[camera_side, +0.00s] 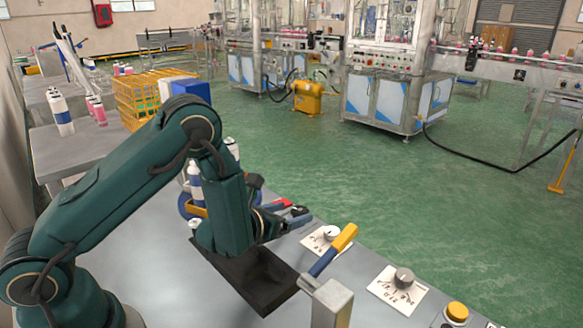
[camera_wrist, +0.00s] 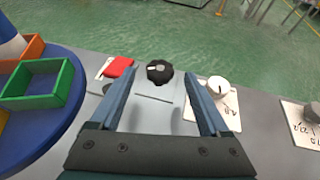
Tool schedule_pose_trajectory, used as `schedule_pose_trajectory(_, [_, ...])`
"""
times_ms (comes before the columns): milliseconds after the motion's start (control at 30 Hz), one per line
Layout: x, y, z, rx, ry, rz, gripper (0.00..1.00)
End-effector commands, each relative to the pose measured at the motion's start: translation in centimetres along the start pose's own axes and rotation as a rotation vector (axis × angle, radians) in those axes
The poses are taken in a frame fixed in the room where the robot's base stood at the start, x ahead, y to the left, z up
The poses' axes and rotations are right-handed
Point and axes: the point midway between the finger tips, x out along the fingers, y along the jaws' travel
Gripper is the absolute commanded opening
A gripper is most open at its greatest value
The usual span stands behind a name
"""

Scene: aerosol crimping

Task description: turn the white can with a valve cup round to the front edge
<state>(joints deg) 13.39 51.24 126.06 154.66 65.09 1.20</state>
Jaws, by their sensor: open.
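A blue round turntable (camera_wrist: 62,118) fills the left of the wrist view; its rim also shows in the side view (camera_side: 184,207), mostly hidden by my arm. A white and blue can (camera_side: 195,182) stands on it; the lower part of a white can (camera_wrist: 10,44) shows at the wrist view's left edge. I cannot make out a valve cup on either. A black knob (camera_wrist: 159,72) with a white mark sits beyond the turntable. My gripper (camera_wrist: 161,78) is open and empty, its fingers either side of the knob in the picture; contact cannot be told.
Green (camera_wrist: 40,88) and orange (camera_wrist: 30,50) open compartments stand on the turntable. A red block (camera_wrist: 118,67) is left of the black knob, a white knob (camera_wrist: 217,87) right of it. A blue lever with a yellow grip (camera_side: 333,250) rises near my gripper.

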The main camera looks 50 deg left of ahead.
Motion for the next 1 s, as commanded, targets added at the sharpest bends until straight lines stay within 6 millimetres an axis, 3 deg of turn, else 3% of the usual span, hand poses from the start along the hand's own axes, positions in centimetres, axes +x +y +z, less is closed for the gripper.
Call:
schedule_pose_trajectory(300, [-2.9, 0.0, 0.1, 0.001, -0.002, -0.001, 0.8])
schedule_pose_trajectory(700, [-3.1, 0.0, 0.2, -0.001, -0.003, 0.0, 0.8])
schedule_pose_trajectory(1000, [-4.6, 0.0, 3.9, -0.004, -0.01, 0.0, 0.8])
